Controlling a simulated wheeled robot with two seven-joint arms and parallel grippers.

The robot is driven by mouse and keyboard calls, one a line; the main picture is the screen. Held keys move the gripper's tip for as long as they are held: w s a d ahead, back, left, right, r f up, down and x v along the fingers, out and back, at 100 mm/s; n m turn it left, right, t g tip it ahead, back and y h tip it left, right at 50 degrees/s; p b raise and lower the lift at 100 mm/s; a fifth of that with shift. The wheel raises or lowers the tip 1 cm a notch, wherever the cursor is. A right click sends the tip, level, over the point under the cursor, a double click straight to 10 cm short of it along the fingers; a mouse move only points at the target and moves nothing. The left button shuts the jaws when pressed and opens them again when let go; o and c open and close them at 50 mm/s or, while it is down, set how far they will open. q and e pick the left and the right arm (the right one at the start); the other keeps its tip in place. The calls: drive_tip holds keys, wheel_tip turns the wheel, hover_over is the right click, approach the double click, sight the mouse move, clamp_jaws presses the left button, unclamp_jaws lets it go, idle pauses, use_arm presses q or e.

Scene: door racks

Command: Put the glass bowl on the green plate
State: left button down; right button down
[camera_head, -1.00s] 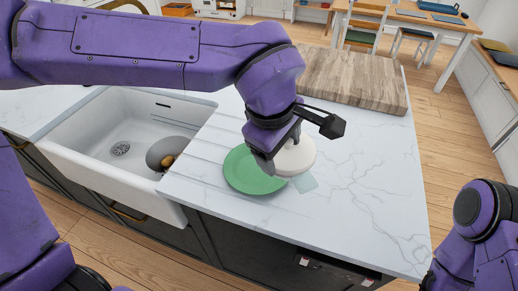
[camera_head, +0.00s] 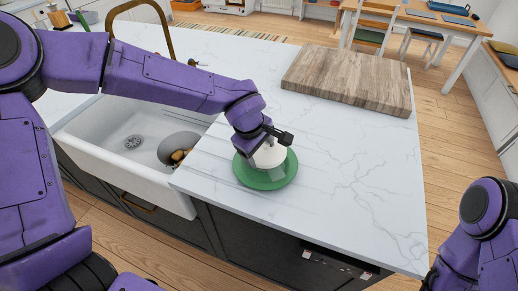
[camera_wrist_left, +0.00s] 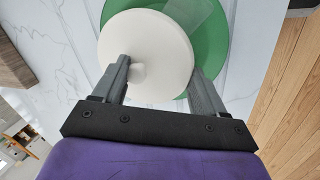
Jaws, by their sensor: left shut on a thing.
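The green plate (camera_head: 265,178) lies on the white countertop near its front edge. The glass bowl (camera_head: 270,157) shows mostly as its white round top, over the plate. In the left wrist view the white top (camera_wrist_left: 146,38) has a small knob, and clear glass shows faintly against the green plate (camera_wrist_left: 214,50). My left gripper (camera_head: 262,146) is shut on the bowl, with one finger on each side. I cannot tell whether the bowl touches the plate. My right gripper is not in view; only part of its arm shows at the right edge.
A thick wooden board (camera_head: 348,84) lies at the back of the counter. The counter right of the plate is clear.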

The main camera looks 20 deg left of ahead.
use_arm(q)
unclamp_jaws()
drive_tip(key=shift+s, duration=0.1)
drive_tip(key=shift+r, duration=0.15)
drive_tip(key=v, duration=1.1)
drive_tip(key=shift+s+r, duration=0.2)
drive_tip(key=shift+r, duration=0.15)
